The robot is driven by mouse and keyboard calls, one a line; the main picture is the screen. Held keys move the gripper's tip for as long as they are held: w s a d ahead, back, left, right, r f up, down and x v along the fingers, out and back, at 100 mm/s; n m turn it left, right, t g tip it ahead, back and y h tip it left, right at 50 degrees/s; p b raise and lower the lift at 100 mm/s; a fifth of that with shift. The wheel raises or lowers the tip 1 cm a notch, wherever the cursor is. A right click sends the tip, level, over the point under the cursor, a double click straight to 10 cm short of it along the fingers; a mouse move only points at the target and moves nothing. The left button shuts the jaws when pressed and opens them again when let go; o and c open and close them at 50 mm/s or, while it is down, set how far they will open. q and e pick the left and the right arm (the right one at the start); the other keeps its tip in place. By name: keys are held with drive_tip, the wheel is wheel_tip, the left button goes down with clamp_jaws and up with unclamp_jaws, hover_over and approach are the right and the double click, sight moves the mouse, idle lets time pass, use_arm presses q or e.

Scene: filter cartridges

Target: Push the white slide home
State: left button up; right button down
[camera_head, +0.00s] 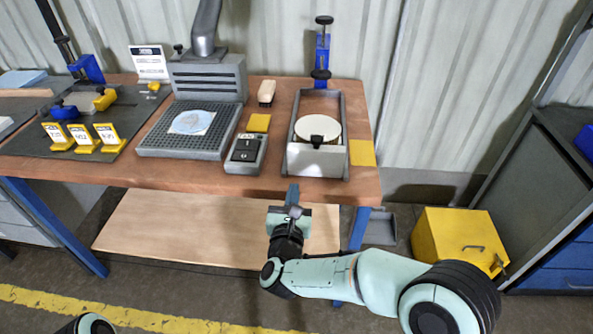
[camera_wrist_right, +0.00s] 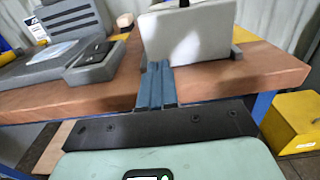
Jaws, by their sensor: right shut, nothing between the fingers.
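The white slide (camera_head: 317,164) shows as a pale front panel with a dark knob at its upper edge. It sits at the near end of a grey open-topped housing (camera_head: 290,134) on the bench. In the right wrist view the slide (camera_wrist_right: 188,36) is an upright pale panel just beyond my fingers. My right gripper (camera_head: 293,190) is shut and empty, in front of and slightly left of the slide at the bench's front edge. In the right wrist view its fingers (camera_wrist_right: 157,72) point toward the panel; I cannot tell whether they touch it. My left gripper is out of view.
A round white disc (camera_head: 325,122) lies inside the housing. A grey switch box (camera_head: 246,155) and a perforated tray (camera_head: 180,150) stand to its left. A yellow pad (camera_head: 361,153) lies to its right. A blue clamp post (camera_head: 322,55) rises behind.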

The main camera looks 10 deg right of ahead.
sight(298, 163)
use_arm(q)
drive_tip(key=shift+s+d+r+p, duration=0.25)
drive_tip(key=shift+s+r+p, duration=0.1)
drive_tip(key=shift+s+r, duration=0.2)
use_arm(e)
drive_tip(key=x, duration=0.8)
drive_tip(key=shift+f, duration=0.1)
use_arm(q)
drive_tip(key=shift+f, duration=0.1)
